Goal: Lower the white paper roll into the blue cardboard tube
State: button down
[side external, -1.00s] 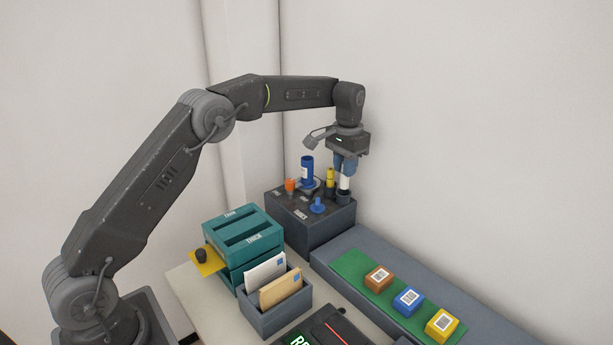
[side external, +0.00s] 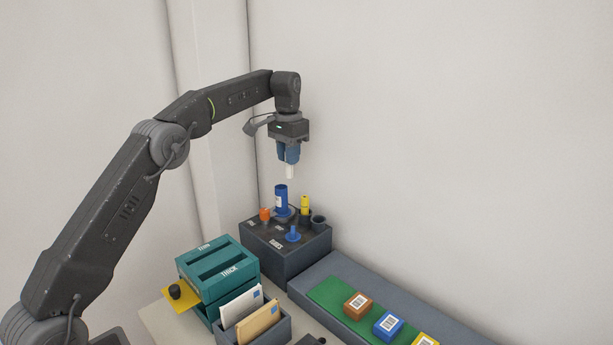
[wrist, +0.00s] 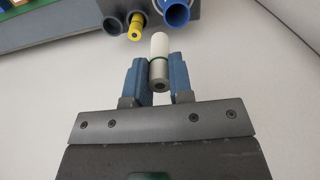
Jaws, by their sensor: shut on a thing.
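The white paper roll (side external: 289,171) hangs upright below my gripper (side external: 289,160), which is shut on its upper part. In the wrist view the roll (wrist: 160,48) shows between the two blue fingers of my gripper (wrist: 160,75), with a green band near its grey end. The blue cardboard tube (side external: 281,201) stands upright on the dark box, its open top facing up. In the wrist view the tube (wrist: 176,14) is at the top edge, slightly right of the roll. The roll is above the tube in the side view, with a clear gap between them.
On the dark box (side external: 285,262) stand an orange piece (side external: 265,214), a yellow roll (side external: 305,205), a blue peg (side external: 293,234) and an empty dark holder (side external: 318,222). Teal trays (side external: 218,270), a letter box (side external: 252,325) and a green strip (side external: 335,297) with coloured parcels are nearer. Space above the box is free.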

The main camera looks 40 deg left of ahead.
aim_at(282, 200)
jog(key=shift+s+a+f, duration=0.25)
jog(key=shift+a+f, duration=0.35)
jog(key=shift+f, duration=0.1)
jog(key=shift+s+a+f, duration=0.2)
jog(key=shift+a+f, duration=0.4)
jog(key=shift+f, duration=0.05)
jog(key=shift+f, duration=0.1)
dwell(0.7)
jog(key=shift+f, duration=0.35)
jog(key=shift+f, duration=0.7)
jog(key=shift+f, duration=0.4)
jog(key=shift+f, duration=0.25)
